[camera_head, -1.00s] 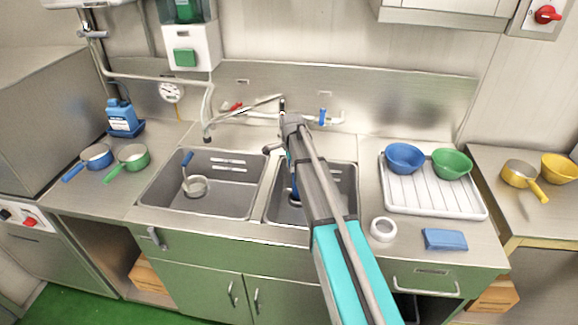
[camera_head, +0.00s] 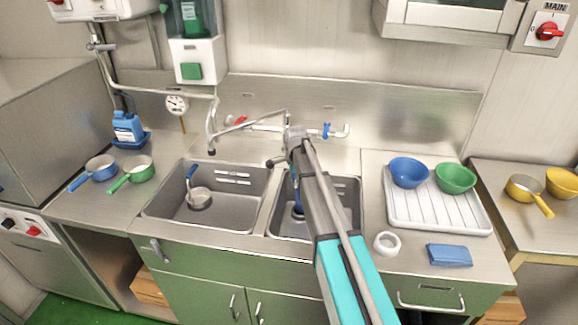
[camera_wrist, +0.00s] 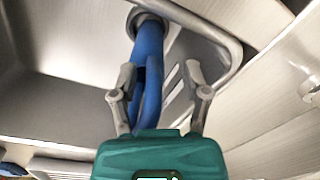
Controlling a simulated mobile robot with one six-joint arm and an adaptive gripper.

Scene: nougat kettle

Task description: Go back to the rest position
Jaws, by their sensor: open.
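My gripper (camera_wrist: 159,80) shows in the wrist view with its two fingers spread apart. A blue handle (camera_wrist: 149,62) stands between or just beyond the fingers; I cannot tell whether they touch it. The handle joins a grey round part at the top of that view. In the head view a blue handle (camera_head: 298,197) shows in the right sink basin (camera_head: 349,207), partly hidden by my arm. My arm reaches over the front of the sink, and my gripper is mostly hidden behind it there.
A ladle with a blue handle (camera_head: 191,177) lies in the left basin (camera_head: 233,215). A faucet (camera_head: 211,130) stands behind the sinks. A white drying rack (camera_head: 437,215) holds a blue bowl (camera_head: 408,172) and a green bowl (camera_head: 455,178). A white ring (camera_head: 387,243) and blue sponge (camera_head: 449,255) lie in front.

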